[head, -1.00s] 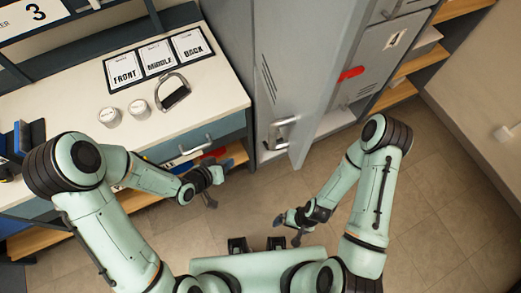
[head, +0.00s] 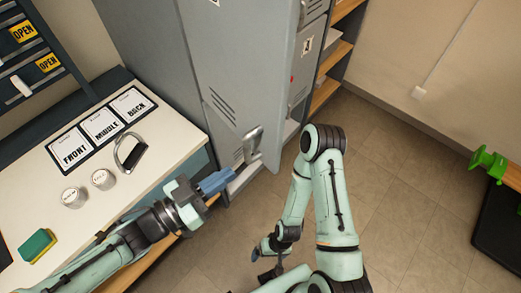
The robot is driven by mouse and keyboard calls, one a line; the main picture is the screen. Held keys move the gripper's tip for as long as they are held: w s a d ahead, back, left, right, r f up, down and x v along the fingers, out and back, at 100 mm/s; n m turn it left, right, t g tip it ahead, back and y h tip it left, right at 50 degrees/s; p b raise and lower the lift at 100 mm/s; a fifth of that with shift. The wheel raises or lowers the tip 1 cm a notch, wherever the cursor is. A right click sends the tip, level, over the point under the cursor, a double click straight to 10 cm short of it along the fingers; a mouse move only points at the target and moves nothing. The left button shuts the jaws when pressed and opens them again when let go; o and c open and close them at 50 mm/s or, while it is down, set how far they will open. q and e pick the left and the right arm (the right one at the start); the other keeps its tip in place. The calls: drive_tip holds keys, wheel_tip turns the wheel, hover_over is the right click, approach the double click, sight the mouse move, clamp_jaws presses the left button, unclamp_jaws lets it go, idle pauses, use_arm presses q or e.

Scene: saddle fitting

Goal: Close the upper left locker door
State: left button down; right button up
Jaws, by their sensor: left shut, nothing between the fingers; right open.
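The grey locker (head: 205,75) stands at the upper middle of the head view. A tall grey door panel (head: 272,75) stands out from it, ajar, with open space on its right side. A metal handle (head: 252,142) shows near the panel's lower end; I cannot tell which door it belongs to. My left gripper (head: 217,182) is shut and empty, in front of the locker's lower front, left of and below the handle. Whether it touches the locker is unclear. My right gripper (head: 267,255) is open over the floor, away from the door.
A white counter (head: 160,145) on the left holds FRONT, MIDDLE and BACK cards, a metal stirrup (head: 130,152), two round tins (head: 103,179) and a sponge (head: 37,245). Wooden shelves (head: 335,55) stand right of the locker.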

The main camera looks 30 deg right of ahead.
sight(273, 144)
use_arm(q)
drive_tip(key=x, duration=1)
drive_tip(key=shift+d, duration=0.25)
